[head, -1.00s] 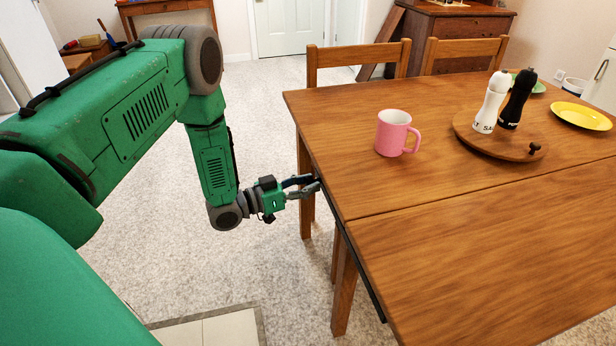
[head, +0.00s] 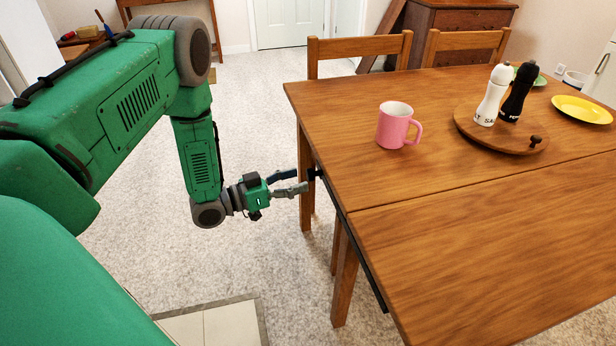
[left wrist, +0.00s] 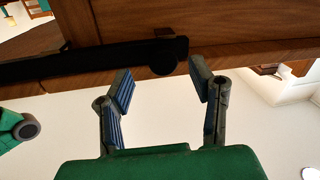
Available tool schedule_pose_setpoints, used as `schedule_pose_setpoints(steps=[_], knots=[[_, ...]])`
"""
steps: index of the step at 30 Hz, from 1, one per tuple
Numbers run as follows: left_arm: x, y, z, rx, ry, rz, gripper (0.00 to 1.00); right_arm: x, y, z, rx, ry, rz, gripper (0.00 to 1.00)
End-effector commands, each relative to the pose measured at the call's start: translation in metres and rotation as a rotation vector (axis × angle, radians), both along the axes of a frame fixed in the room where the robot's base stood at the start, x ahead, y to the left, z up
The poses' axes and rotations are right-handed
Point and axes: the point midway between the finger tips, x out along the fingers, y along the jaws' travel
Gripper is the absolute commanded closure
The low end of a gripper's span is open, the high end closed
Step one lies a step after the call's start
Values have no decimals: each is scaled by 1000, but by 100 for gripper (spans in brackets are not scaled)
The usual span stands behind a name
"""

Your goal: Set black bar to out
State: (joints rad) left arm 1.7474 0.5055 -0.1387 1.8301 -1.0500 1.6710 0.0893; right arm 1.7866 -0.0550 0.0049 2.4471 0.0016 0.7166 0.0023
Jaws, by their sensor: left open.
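The black bar (head: 367,262) runs along the left edge of the wooden table, just under its top. In the left wrist view the bar (left wrist: 60,65) crosses the upper left and ends in a rounded black tip near the middle. My left gripper (head: 307,181) is open beside the table's left edge, near the far end of the bar. In the left wrist view its two fingers (left wrist: 160,82) stand apart, with the bar's end just beyond and between them. Nothing is held. My right gripper is not in view.
The wooden table (head: 480,240) carries a pink mug (head: 393,126), a round board (head: 470,128) with white (head: 491,97) and black (head: 517,93) mills, and a yellow plate (head: 582,110). Two chairs (head: 360,50) stand behind it. The carpet left of the table is clear.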

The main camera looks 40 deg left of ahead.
Motion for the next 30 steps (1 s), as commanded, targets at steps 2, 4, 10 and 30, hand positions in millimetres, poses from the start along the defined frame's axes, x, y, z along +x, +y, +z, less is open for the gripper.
schedule_pose_setpoints(steps=[2,4,10,30], knots=[[-17,10,-1,-1,3,3,51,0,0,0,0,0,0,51],[-30,17,-1,0,3,3,51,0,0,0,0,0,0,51],[-59,32,0,1,0,1,51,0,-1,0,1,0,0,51],[-70,39,0,1,-1,-1,51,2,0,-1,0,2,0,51]])
